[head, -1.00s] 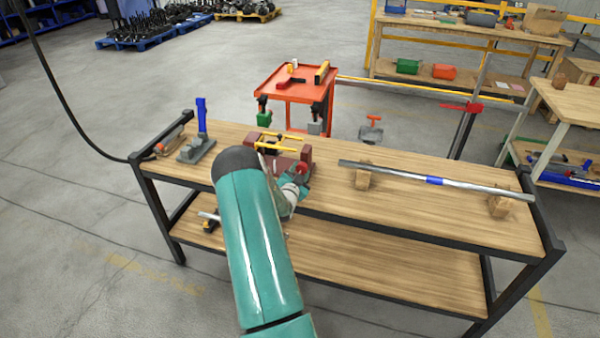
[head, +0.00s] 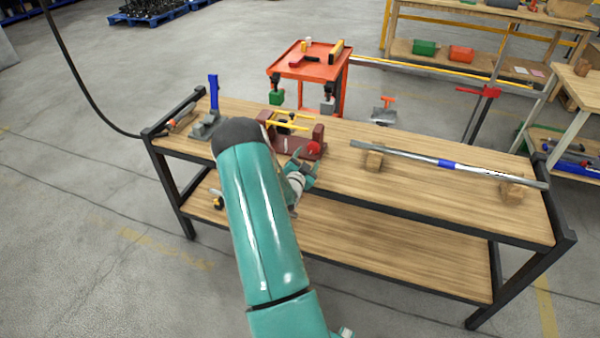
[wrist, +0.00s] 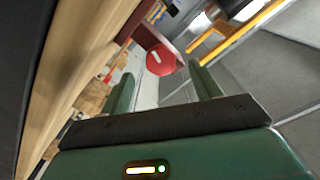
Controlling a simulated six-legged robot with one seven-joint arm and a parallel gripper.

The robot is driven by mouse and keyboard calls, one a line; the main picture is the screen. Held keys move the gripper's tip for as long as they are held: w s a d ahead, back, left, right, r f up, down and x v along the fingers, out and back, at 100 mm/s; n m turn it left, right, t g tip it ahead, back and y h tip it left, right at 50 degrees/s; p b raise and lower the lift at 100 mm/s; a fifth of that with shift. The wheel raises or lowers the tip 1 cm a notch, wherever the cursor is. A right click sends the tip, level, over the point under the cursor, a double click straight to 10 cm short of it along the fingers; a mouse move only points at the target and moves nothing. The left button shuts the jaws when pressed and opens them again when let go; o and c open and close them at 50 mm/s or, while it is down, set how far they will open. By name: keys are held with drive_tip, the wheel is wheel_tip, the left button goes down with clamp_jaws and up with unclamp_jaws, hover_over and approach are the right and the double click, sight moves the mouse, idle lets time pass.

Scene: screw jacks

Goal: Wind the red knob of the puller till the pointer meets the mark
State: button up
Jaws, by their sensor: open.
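The puller (head: 283,140) is a dark red frame with yellow bars, standing on the wooden bench top left of its middle. Its red knob (head: 313,148) faces the front right side of the frame. In the wrist view the round red knob (wrist: 160,60) has a pale stripe and lies just beyond and between my fingertips. My gripper (head: 304,168) is open and apart from the knob, at the bench's front edge; its two green fingers also show in the wrist view (wrist: 163,88). The pointer and mark are too small to make out.
The bench (head: 430,208) has a lower shelf. A long bar (head: 440,162) rests on wooden blocks at right. A grey tool with a blue handle (head: 213,95) stands at left. A red cart (head: 310,65) is behind.

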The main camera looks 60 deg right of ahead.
drive_tip(key=s+a, duration=0.1)
drive_tip(key=a, duration=0.7)
drive_tip(key=shift+s+a, duration=0.2)
drive_tip(key=shift+a, duration=0.15)
